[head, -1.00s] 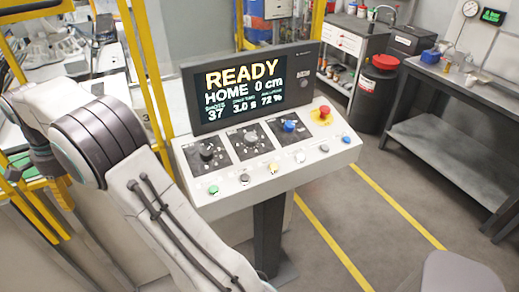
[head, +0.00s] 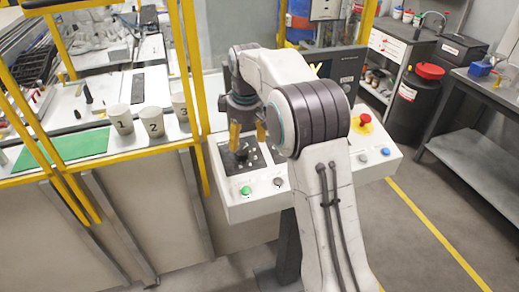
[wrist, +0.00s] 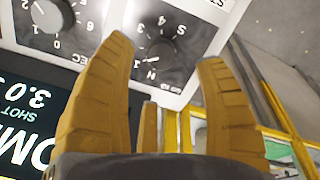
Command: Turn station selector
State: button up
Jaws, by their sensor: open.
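The station selector is a black knob (head: 241,152) on a dark square plate, at the left end of the sloped white console (head: 245,207). In the wrist view the selector knob (wrist: 160,51) shows upside down, with printed marks around it, a 1 and a 4 among them. Its exact pointer direction is hard to read. My gripper (head: 248,134) has yellow fingers and is open just above the selector. In the wrist view the fingertips (wrist: 165,50) are spread on either side of the knob in the picture. I cannot tell whether they touch it.
A second dial marked SEC (wrist: 48,14) is beside the selector. A green button (head: 245,190) sits in front of it. A red emergency button (head: 365,120) is at the console's right. My arm hides much of the screen. Numbered cups (head: 153,122) stand left behind yellow posts.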

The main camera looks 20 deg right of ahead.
aim_at(242, 150)
jog(key=n, duration=0.6)
jog(key=shift+w+a, duration=0.2)
jog(key=shift+w, duration=0.05)
jog(key=n, duration=0.4)
jog(key=shift+f+n, duration=0.1)
jog(key=shift+n, duration=0.2)
jog(key=shift+w+f+p, duration=0.1)
jog(key=shift+w+f, duration=0.15)
jog(key=shift+f, duration=0.9)
jog(key=shift+w+f+p, duration=0.15)
jog(key=shift+w+f, duration=0.15)
jog(key=shift+f, duration=0.9)
jog(key=shift+w+f+p, duration=0.1)
jog(key=shift+w+f, duration=0.15)
jog(key=shift+f, duration=0.9)
jog(key=shift+o, duration=0.2)
jog(key=c, duration=1.3)
jog(key=shift+o, duration=0.2)
jog(key=shift+s+m, duration=0.1)
jog(key=shift+m, duration=0.7)
jog(key=o, duration=1.2)
